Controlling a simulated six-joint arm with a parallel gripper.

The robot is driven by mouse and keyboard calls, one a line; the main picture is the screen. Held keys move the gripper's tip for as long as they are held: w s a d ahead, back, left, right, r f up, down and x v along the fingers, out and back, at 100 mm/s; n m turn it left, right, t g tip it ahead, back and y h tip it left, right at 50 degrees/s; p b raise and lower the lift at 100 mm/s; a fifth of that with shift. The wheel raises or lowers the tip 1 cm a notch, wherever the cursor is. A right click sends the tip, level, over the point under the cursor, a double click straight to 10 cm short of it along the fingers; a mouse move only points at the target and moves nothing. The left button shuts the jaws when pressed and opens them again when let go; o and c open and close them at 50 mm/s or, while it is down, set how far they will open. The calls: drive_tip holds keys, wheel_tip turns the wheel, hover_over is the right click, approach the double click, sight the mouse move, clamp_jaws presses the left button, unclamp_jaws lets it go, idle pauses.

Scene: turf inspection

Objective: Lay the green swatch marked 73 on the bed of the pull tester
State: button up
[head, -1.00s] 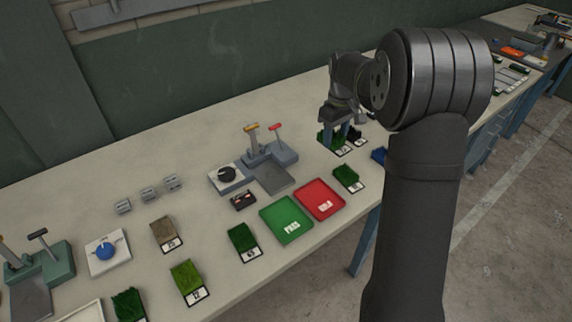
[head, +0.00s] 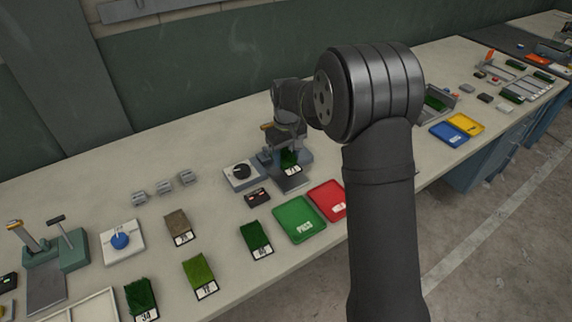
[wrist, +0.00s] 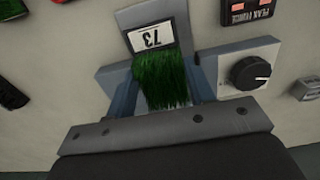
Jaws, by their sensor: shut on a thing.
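The green swatch marked 73 (wrist: 164,82) is between the two fingers of my gripper (wrist: 163,92), which is shut on it. Its white label (wrist: 150,38) reads 73, upside down in the wrist view, and points away from the palm. In the head view the swatch (head: 288,159) hangs at my gripper (head: 287,148), over the pull tester. The grey bed (head: 291,184) of the tester shows below the label; the bed also shows past it in the wrist view (wrist: 176,12). I cannot tell how small the gap to the bed is.
A knob box (head: 240,174) and a black peak force display (head: 257,197) stand left of the bed. A green tray (head: 299,220) and a red tray (head: 326,199) lie in front. Other swatches lie to the left, including one dark green (head: 256,236).

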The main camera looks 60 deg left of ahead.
sight(286, 165)
drive_tip(key=shift+a+f, duration=0.1)
drive_tip(key=shift+f, duration=1.95)
drive_tip(key=o, duration=0.7)
drive_tip(key=shift+f, duration=0.15)
drive_tip(key=shift+c, duration=0.2)
wheel_tip(286, 165, up, 12)
drive_tip(key=shift+r, duration=0.2)
drive_tip(key=shift+f, duration=4.15)
